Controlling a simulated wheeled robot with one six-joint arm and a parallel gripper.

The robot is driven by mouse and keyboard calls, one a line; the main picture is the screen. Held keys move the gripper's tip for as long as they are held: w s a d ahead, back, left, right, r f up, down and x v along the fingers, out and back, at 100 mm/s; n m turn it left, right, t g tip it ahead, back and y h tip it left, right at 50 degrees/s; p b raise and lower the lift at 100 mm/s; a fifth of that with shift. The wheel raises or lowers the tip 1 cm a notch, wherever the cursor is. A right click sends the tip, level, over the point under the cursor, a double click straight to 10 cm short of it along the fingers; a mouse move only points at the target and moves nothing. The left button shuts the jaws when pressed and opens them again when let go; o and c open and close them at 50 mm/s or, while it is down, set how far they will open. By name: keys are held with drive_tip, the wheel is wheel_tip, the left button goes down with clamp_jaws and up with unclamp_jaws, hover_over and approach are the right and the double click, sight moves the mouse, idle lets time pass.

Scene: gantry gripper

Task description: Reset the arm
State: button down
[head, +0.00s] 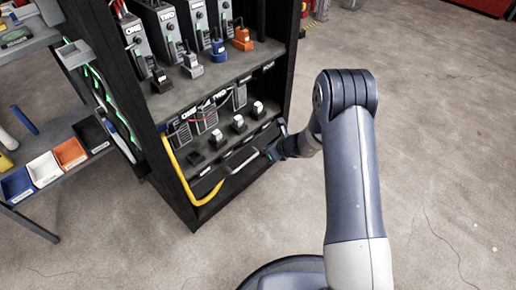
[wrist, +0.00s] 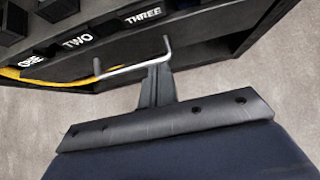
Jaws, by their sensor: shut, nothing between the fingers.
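My arm (head: 352,170) reaches forward from the bottom of the head view and bends down toward the black shelf unit (head: 172,185). My gripper (head: 272,152) is small and dark there, close to the front of the unit's lower shelf. In the wrist view my gripper (wrist: 157,72) shows narrow dark fingers, shut. A thin grey metal bar (wrist: 130,69) with bent ends crosses at the fingertips. I cannot tell whether the fingers touch it. The bar also shows in the head view (head: 245,162), beside the gripper.
The lower shelf holds several black devices near labels ONE, TWO, THREE (wrist: 77,41). A yellow hose (head: 182,185) curves along the unit's front. The upper shelf carries grey boxes and plugs. A side rack with coloured bins (head: 70,152) stands left. Open floor (head: 440,150) lies right.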

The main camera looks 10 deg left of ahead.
drive_tip(key=p+v, duration=0.1)
drive_tip(key=v, duration=0.4)
drive_tip(key=shift+s+d+r, duration=0.2)
drive_tip(key=shift+d+r, duration=0.05)
